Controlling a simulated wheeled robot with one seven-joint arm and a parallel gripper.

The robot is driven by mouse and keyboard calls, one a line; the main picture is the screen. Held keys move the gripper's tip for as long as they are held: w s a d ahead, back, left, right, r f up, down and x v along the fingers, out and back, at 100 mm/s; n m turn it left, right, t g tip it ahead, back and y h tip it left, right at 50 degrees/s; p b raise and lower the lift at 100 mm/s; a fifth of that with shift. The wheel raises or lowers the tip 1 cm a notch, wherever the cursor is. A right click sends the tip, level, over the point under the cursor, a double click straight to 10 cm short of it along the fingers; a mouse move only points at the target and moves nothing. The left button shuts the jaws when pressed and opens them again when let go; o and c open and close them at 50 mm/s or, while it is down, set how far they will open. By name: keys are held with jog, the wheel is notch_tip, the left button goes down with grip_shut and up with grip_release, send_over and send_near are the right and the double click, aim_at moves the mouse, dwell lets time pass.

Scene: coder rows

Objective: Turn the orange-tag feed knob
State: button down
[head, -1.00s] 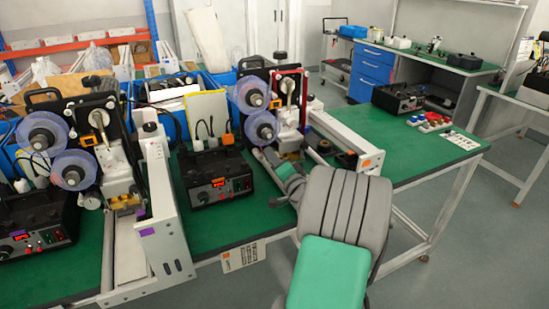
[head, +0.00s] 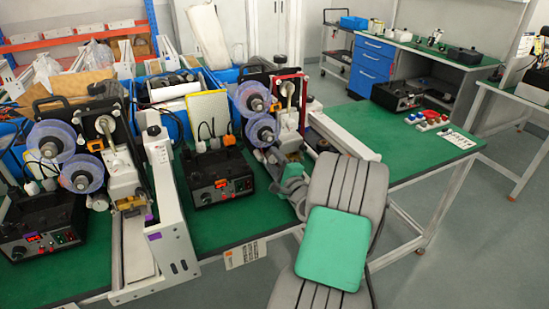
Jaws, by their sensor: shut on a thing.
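The coder with clear blue-violet spools (head: 251,97) stands right of centre on the green bench. My gripper (head: 281,166) is low at the front of this coder, partly hidden by my grey and green wrist. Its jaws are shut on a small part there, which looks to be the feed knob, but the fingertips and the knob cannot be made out. The orange tag is hidden now, apparently behind my forearm. A black control box (head: 218,180) with a red display stands just left of my gripper.
A second coder (head: 104,160) with purple tags and another black box (head: 40,230) stand at left. A white rail (head: 342,137) runs behind my forearm. Blue bins (head: 172,122) stand behind. The right part of the green bench (head: 385,135) is mostly clear, with small coloured parts (head: 428,121) towards its end.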

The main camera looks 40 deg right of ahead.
jog(key=shift+m, duration=0.3)
jog(key=c, duration=0.9)
grip_release()
jog(key=shift+b+v, duration=0.55)
jog(key=shift+v, duration=3.35)
